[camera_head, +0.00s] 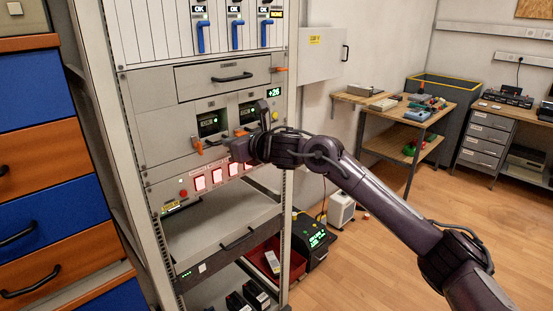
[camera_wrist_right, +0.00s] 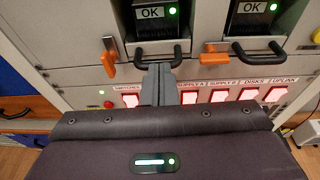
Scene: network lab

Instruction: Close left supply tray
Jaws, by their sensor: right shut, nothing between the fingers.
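The left supply tray (camera_head: 208,124) is in the rack, with a lit OK screen, a black handle and an orange lever (camera_head: 197,145) at its lower left. In the right wrist view the left supply tray (camera_wrist_right: 155,22) is at the top, its handle (camera_wrist_right: 170,52) just beyond my fingertips. My right gripper (camera_wrist_right: 158,72) is shut and empty, in front of that handle; I cannot tell whether it touches. In the head view my right gripper (camera_head: 240,150) is partly hidden by its wrist. How far the tray sticks out is unclear. My left gripper is out of view.
The right supply tray (camera_wrist_right: 252,18) sits beside it with its own handle and orange lever (camera_wrist_right: 214,58). A row of lit red switches (camera_wrist_right: 190,97) runs below. A pulled-out shelf (camera_head: 215,235) is lower in the rack. Blue and orange drawers (camera_head: 50,190) stand at left.

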